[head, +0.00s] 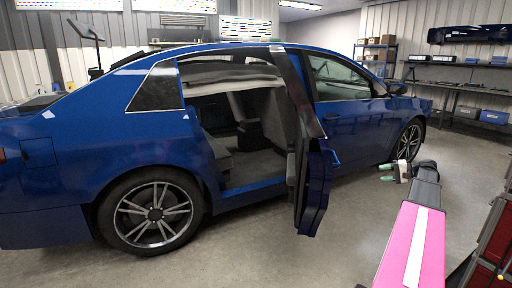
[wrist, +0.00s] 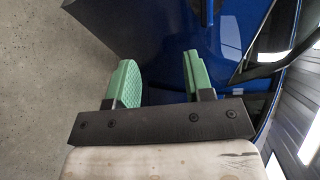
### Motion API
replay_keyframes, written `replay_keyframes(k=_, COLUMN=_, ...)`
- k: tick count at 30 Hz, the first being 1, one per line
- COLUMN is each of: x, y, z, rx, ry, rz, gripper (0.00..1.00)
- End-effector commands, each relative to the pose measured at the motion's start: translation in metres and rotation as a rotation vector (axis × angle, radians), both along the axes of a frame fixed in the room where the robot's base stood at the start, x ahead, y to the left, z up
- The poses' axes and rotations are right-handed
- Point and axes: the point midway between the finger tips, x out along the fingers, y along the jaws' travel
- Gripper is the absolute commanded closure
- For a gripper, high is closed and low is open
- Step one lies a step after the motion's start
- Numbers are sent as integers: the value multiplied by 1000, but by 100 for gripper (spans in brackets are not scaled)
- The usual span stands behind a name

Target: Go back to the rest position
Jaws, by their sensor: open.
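My gripper (head: 386,173) is at the end of my pink and black arm, in the right part of the head view. Its green fingers point left, toward the blue car. In the wrist view my gripper (wrist: 160,82) shows two green fingers spread apart with nothing between them. The blue car (head: 75,150) fills the left and middle of the head view. Its rear door (head: 314,190) stands open. The car's blue body (wrist: 205,35) also shows beyond the fingers in the wrist view. I cannot tell the exact gap between gripper and car.
A red tool cabinet (head: 490,250) stands at the right edge, close to my arm. Shelves (head: 460,75) with boxes line the back right wall. The grey floor (head: 270,255) is clear in front of the car. A dark panel (wrist: 112,22) shows at the top of the wrist view.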

Motion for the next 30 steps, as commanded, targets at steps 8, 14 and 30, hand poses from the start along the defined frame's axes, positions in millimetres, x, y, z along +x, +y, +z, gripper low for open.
replay_keyframes(k=8, x=-5, y=82, z=-49, rx=-120, ry=109, rz=39, gripper=53)
replay_keyframes(k=14, x=-26, y=173, z=-105, rx=-294, ry=219, rz=94, gripper=53)
replay_keyframes(k=30, x=-147, y=353, z=-218, rx=-910, ry=332, rz=309, gripper=53)
